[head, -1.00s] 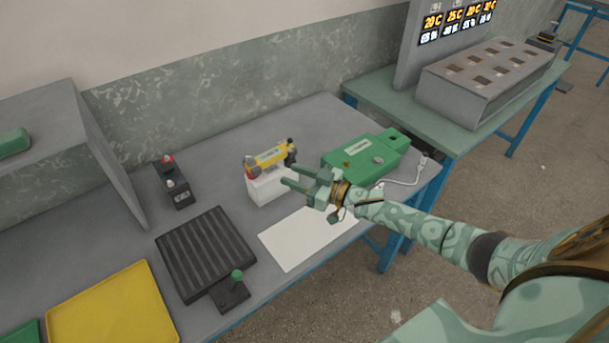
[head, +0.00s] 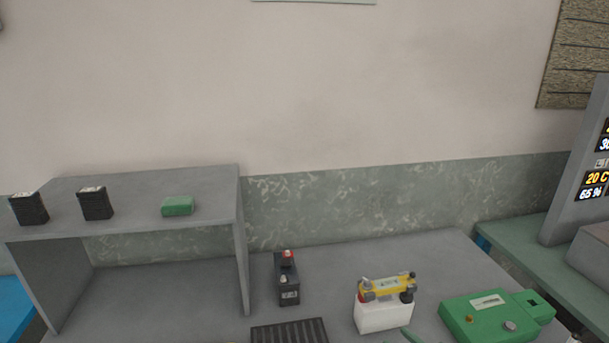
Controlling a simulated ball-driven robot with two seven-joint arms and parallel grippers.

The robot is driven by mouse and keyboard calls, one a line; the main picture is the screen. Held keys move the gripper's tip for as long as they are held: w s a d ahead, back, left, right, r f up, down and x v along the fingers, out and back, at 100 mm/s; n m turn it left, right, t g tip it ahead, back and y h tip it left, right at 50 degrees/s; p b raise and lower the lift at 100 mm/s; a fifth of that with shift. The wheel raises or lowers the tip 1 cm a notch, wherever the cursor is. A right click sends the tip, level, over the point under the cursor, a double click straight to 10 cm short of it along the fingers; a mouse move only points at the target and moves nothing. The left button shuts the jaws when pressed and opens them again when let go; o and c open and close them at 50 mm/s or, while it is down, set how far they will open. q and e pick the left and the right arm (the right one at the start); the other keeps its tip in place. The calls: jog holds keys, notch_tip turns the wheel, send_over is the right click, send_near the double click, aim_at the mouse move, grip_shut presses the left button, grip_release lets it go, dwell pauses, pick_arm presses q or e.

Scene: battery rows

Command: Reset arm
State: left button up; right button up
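Only the tip of a green finger of my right gripper (head: 408,334) shows at the bottom edge, just in front of the white block. The rest of that gripper and its arm are out of frame, so its opening cannot be told. My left gripper is not in view. A yellow device with dark ends (head: 388,286) sits on top of the white block (head: 382,318) on the grey table (head: 345,270). I cannot tell whether the fingertip touches the block.
A green box (head: 495,318) lies right. A grey shelf (head: 140,215) holds two black batteries (head: 95,203) and a green block (head: 177,206).

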jog(key=s+d+r+g+h, duration=0.2)
jog(key=s+d+g+h, duration=0.3)
jog(key=s, duration=0.7)
jog(key=s+d+r+g+h, duration=0.15)
jog(key=s+g+h, duration=0.35)
jog(key=s, duration=0.8)
jog(key=s+a+f+g+y, duration=0.1)
jog(key=s+a+f, duration=0.2)
jog(key=f, duration=1.1)
jog(key=s+a+f+g+y, duration=0.1)
jog(key=s+a+f, duration=0.1)
jog(key=f, duration=1.3)
jog(key=s+f+m+g, duration=0.1)
jog(key=s+f, duration=0.5)
jog(key=s, duration=0.3)
jog(key=s+f+m+g+y, duration=0.1)
jog(key=s+f+m, duration=0.1)
jog(key=s+f, duration=0.5)
jog(key=shift+s, duration=1.1)
